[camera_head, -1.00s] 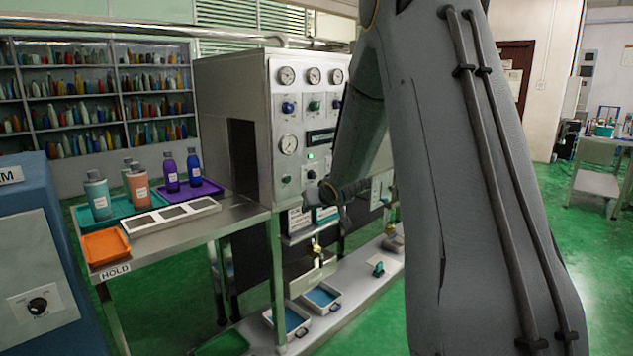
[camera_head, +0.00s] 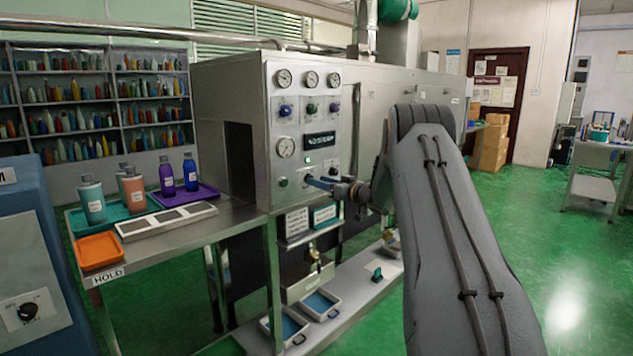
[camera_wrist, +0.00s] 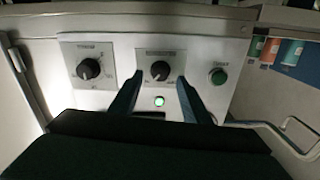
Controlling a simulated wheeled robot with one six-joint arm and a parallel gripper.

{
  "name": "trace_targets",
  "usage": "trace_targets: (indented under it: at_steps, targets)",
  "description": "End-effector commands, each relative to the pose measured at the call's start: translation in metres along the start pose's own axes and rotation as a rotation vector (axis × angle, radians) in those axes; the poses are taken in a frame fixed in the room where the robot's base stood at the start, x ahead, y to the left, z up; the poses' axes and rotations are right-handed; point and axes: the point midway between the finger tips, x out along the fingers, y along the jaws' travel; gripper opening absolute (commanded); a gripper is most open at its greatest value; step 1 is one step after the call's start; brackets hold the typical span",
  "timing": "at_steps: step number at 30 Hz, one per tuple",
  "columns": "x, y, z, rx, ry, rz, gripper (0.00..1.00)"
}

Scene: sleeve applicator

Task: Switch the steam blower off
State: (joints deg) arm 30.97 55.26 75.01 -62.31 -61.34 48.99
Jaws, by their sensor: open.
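The steel cabinet (camera_head: 262,95) carries a control panel. In the wrist view, turned over relative to the head view, the panel has a middle black knob (camera_wrist: 160,70) on a pale plate, a left black knob (camera_wrist: 88,68) and a green button (camera_wrist: 219,76). A green lamp (camera_wrist: 159,101) glows beside the middle knob. The labels are too small to read. My gripper (camera_head: 316,183) is at the panel's lower row. In the wrist view my gripper (camera_wrist: 159,80) is open, its two fingers either side of the middle knob. I cannot tell whether they touch it.
Gauges (camera_head: 284,78) and more knobs sit higher on the panel. A steel table (camera_head: 200,232) at left holds bottles, trays and a white rack. A blue machine (camera_head: 35,255) with its own black knob stands at far left. Trays (camera_head: 320,303) lie on a low shelf below.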

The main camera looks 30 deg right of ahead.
Motion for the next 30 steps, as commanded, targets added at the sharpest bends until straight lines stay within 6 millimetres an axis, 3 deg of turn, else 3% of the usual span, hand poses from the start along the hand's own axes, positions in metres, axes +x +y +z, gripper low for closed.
trace_targets:
  at_steps: [6,16,23,30]
  targets:
    - [0.022,-0.001,0.000,-0.001,-0.001,0.000,0.43]
    - [0.025,0.000,0.000,0.000,-0.001,0.001,0.43]
    - [0.025,0.000,0.000,-0.001,-0.001,0.002,0.04]
    - [0.025,0.000,0.000,-0.016,-0.001,0.002,0.02]
